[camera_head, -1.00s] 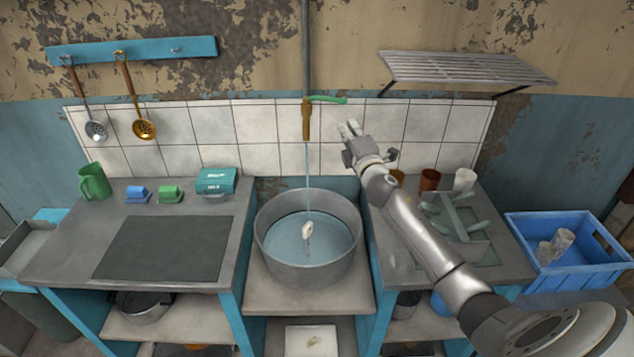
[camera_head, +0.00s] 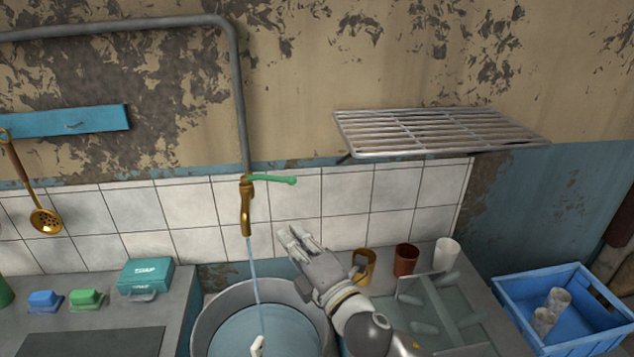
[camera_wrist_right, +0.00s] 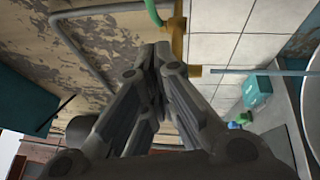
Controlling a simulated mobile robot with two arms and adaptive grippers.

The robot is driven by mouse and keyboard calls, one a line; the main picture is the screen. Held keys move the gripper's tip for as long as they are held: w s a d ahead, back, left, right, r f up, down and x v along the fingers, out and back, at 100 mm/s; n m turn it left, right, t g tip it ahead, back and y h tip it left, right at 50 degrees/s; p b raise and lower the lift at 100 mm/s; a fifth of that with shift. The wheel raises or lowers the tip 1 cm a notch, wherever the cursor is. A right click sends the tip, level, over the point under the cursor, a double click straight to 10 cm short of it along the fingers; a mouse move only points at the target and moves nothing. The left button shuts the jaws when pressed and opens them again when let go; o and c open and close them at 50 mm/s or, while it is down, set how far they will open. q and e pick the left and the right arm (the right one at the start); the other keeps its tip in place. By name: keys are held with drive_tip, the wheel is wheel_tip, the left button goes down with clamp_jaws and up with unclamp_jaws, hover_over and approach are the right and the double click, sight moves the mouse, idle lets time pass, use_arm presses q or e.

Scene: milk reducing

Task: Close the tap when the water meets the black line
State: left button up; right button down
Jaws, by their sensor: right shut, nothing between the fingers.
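The brass tap (camera_head: 246,205) hangs from the wall pipe with its green handle (camera_head: 275,180) pointing right. A thin water stream (camera_head: 255,270) runs from it into the grey metal basin (camera_head: 212,307). Water (camera_head: 285,330) stands inside, with a small white object (camera_head: 258,346) in it. I see no black line. My right gripper (camera_head: 291,234) is shut and empty, below and right of the handle, apart from it. In the right wrist view the gripper (camera_wrist_right: 158,48) points toward the tap (camera_wrist_right: 178,40) and handle (camera_wrist_right: 153,12). My left gripper is out of view.
A wire shelf (camera_head: 435,132) juts from the wall at the upper right. An orange mug (camera_head: 366,268), a brown cup (camera_head: 406,259) and a white cup (camera_head: 446,254) stand behind my right arm. A teal soap box (camera_head: 146,276) and blue crate (camera_head: 520,318) flank the basin.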

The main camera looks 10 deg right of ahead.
drive_tip(key=w+a+r+p, duration=0.1)
drive_tip(key=w+a+r, duration=0.1)
drive_tip(key=p, duration=0.2)
approach(263, 179)
drive_tip(key=a, duration=0.3)
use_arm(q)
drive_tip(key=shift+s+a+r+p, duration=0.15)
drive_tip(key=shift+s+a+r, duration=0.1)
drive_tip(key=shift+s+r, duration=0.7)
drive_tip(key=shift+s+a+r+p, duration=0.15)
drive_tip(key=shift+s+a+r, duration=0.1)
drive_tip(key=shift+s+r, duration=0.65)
use_arm(e)
drive_tip(key=shift+w+d+r, duration=0.1)
drive_tip(key=shift+w+d, duration=0.1)
drive_tip(key=shift+w, duration=0.5)
drive_tip(key=shift+w+d+r, duration=0.1)
drive_tip(key=shift+w+d, duration=0.1)
drive_tip(key=shift+w, duration=0.45)
drive_tip(key=shift+w+d+r, duration=0.1)
drive_tip(key=shift+w+d, duration=0.1)
drive_tip(key=shift+w, duration=0.5)
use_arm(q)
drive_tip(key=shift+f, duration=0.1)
